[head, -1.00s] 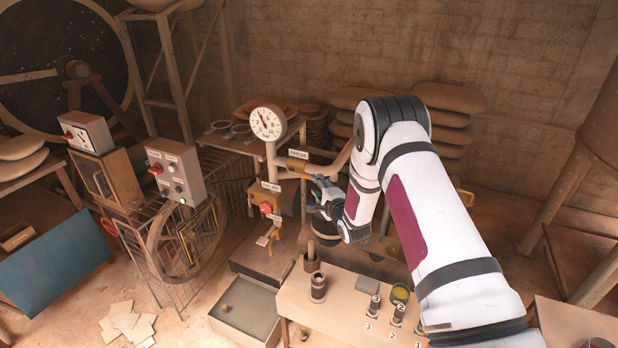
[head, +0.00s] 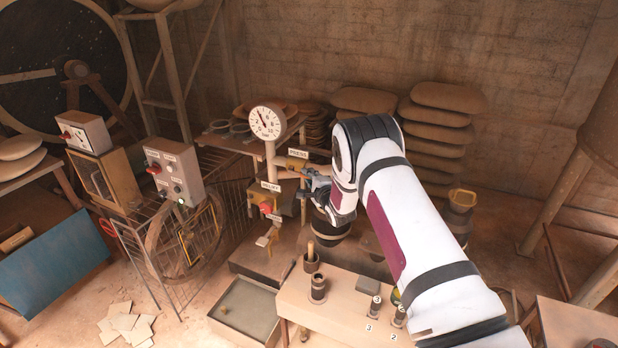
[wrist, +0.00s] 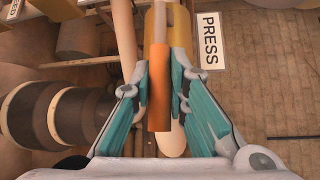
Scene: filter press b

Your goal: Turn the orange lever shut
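The orange lever (wrist: 159,100) runs up the middle of the wrist view, its near end pointing towards my palm. Its far end meets a yellow fitting (wrist: 178,30) beside the PRESS label (wrist: 210,40). My gripper (wrist: 160,80) has one fingertip on each side of the lever, both seeming to touch it. In the head view my gripper (head: 308,187) is at the pipework just below the PRESS label (head: 298,153). There the lever is mostly hidden by my gripper.
A pressure gauge (head: 267,122) stands on a pipe just left of my gripper. A red-knobbed valve (head: 266,208) with its own label sits lower left. A table (head: 290,298) with small cylinders stands in front. Stacked sacks (head: 440,125) line the back wall.

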